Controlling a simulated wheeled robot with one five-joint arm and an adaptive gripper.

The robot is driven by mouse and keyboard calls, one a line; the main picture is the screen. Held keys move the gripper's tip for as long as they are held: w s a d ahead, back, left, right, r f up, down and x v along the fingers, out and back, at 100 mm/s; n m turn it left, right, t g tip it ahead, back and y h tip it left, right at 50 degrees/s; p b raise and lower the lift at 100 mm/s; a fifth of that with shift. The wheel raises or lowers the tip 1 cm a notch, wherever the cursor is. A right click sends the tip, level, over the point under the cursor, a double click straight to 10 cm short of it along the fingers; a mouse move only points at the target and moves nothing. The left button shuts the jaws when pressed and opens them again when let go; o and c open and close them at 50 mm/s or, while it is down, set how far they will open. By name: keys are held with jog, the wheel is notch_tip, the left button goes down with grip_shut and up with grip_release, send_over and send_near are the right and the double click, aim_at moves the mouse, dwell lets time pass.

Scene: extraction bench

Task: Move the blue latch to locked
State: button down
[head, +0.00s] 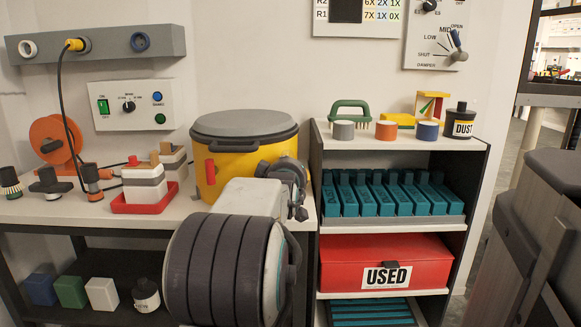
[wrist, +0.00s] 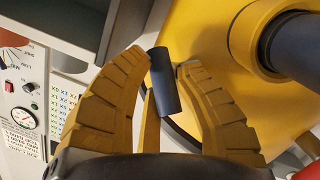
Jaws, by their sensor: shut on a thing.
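The yellow drum (head: 225,153) with a grey lid stands on the bench. A red latch (head: 211,172) shows upright on its left front. My arm covers its right front, and my fingertips are hidden in the head view. In the wrist view, my gripper (wrist: 164,66) is shut on a dark blue bar, the blue latch (wrist: 165,85), which lies tilted between the fingers beside the yellow drum wall (wrist: 212,38). The latch's mount and any locked marking are not visible.
A thick dark cylinder (wrist: 300,48) sticks out of the drum close to the right finger. A red tray (head: 145,202) with stacked blocks is left of the drum. A shelf (head: 393,228) with teal pieces and a red USED box (head: 385,262) stands right.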

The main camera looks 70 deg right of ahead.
jog(key=shift+s+d+r+m, duration=0.15)
jog(key=shift+r+m, duration=0.15)
jog(key=shift+r, duration=0.2)
jog(key=c, duration=1.1)
grip_release()
jog(key=shift+c, duration=0.2)
jog(key=o, duration=0.3)
jog(key=shift+f, duration=0.2)
jog(key=shift+y, duration=0.3)
jog(key=v, duration=1.2)
